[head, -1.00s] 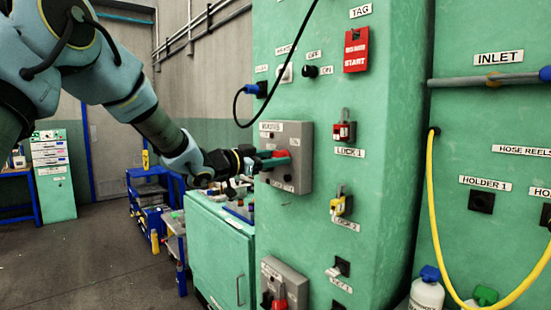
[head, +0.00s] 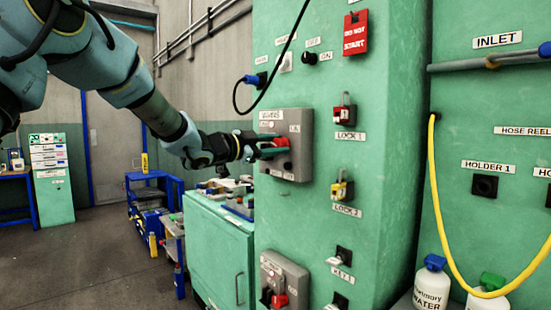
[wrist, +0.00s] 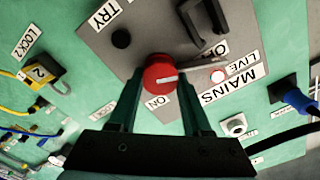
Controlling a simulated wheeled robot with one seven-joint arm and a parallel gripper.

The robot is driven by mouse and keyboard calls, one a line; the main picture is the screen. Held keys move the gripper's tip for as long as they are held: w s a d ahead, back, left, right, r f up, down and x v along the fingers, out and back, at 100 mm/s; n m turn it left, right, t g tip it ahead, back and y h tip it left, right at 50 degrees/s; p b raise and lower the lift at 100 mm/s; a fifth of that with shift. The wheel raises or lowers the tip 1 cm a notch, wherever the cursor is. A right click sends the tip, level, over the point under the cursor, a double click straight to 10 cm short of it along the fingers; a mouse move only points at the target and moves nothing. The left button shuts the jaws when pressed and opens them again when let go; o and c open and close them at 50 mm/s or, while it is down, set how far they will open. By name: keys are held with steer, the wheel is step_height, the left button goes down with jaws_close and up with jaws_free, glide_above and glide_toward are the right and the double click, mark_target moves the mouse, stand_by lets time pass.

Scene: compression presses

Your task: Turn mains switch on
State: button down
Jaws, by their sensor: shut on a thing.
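The mains switch is a red round knob (wrist: 161,74) with a white line, on a grey box (wrist: 120,65) labelled MAINS. An ON label lies below the knob and an OFF label above right of it in the wrist view. The white line points roughly sideways to the right there, between the two labels. My gripper (wrist: 163,80) is shut on the knob, a finger on each side. In the head view my gripper (head: 268,148) reaches the box (head: 300,165) from the left and mostly covers the knob.
A TRY button (wrist: 121,39) and a small LIVE lamp (wrist: 218,76) sit near the knob. Lock 1 (head: 344,115) and lock 2 (head: 342,190) hang right of the box. Another grey box (head: 292,270) with a red handle is below. A blue plug with a black cable (head: 238,98) is above.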

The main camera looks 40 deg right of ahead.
steer(key=m+b, duration=1.3)
steer(key=b, duration=0.1)
steer(key=shift+f+m, duration=0.3)
steer(key=shift+f, duration=0.05)
steer(key=shift+c, duration=1.7)
jaws_free()
steer(key=shift+r, duration=0.1)
steer(key=a+b, duration=0.1)
steer(key=a, duration=0.9)
steer(key=shift+w+a+b, duration=0.25)
steer(key=shift+a+b, duration=0.1)
steer(key=shift+a, duration=0.05)
